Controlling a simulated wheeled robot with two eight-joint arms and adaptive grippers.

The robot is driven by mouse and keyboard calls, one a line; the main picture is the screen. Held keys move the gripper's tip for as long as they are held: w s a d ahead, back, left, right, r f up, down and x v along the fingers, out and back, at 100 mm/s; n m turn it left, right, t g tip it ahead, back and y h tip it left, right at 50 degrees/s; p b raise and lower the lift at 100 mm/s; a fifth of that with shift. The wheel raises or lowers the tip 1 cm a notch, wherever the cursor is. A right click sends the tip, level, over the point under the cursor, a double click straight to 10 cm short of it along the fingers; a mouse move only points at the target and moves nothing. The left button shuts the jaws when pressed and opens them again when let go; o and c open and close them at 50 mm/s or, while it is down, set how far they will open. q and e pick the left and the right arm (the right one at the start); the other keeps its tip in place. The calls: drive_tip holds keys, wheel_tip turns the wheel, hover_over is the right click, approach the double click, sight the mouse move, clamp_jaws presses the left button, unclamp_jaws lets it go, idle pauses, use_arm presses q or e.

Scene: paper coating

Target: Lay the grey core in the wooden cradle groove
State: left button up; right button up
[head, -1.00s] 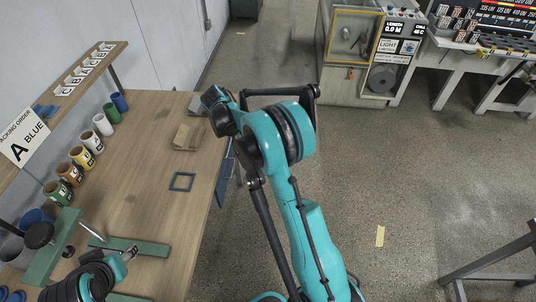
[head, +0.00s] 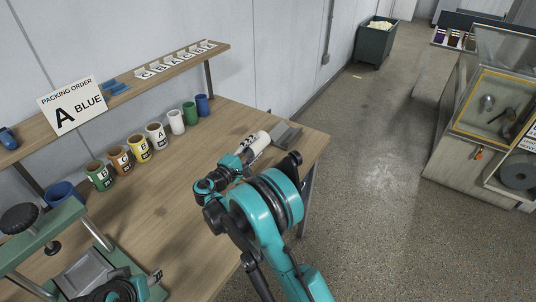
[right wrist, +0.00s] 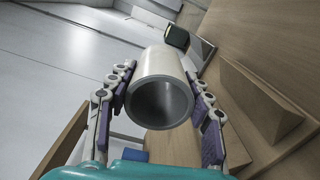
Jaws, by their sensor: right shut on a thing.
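The grey core (head: 259,139), a pale hollow tube, is in my right gripper (head: 243,155) near the table's far right corner. In the right wrist view the core (right wrist: 163,88) sits between both finger pads of the right gripper (right wrist: 165,108), its open end facing the camera. The wooden cradle (head: 288,134) is just right of the core in the head view. A sloped cradle block (right wrist: 257,103) shows beside the core in the right wrist view. Contact between core and groove cannot be told.
Several labelled coloured cups (head: 140,150) line the table's left side. A green press-like stand (head: 45,240) is at the lower left. A shelf (head: 150,75) with cards and a packing-order sign (head: 73,106) runs behind. The middle of the table (head: 165,205) is clear.

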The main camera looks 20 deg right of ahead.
drive_tip(key=shift+w+a, duration=0.2)
drive_tip(key=shift+a, duration=0.1)
use_arm(q)
drive_tip(key=shift+f, duration=0.1)
use_arm(e)
drive_tip(key=shift+r, duration=0.1)
use_arm(q)
drive_tip(key=shift+f, duration=0.1)
drive_tip(key=shift+f, duration=0.15)
use_arm(e)
drive_tip(key=shift+s+a, duration=0.1)
use_arm(q)
wheel_tip(320, 180, down, 4)
drive_tip(key=b, duration=0.4)
drive_tip(key=shift+r, duration=0.25)
use_arm(e)
hover_over(253, 169)
wheel_tip(253, 169, down, 5)
drive_tip(key=shift+s+r, duration=0.1)
drive_tip(key=shift+r, duration=0.05)
use_arm(q)
drive_tip(key=shift+f, duration=0.1)
use_arm(e)
drive_tip(key=shift+f, duration=0.95)
drive_tip(key=shift+s+f, duration=0.1)
drive_tip(key=shift+f, duration=0.15)
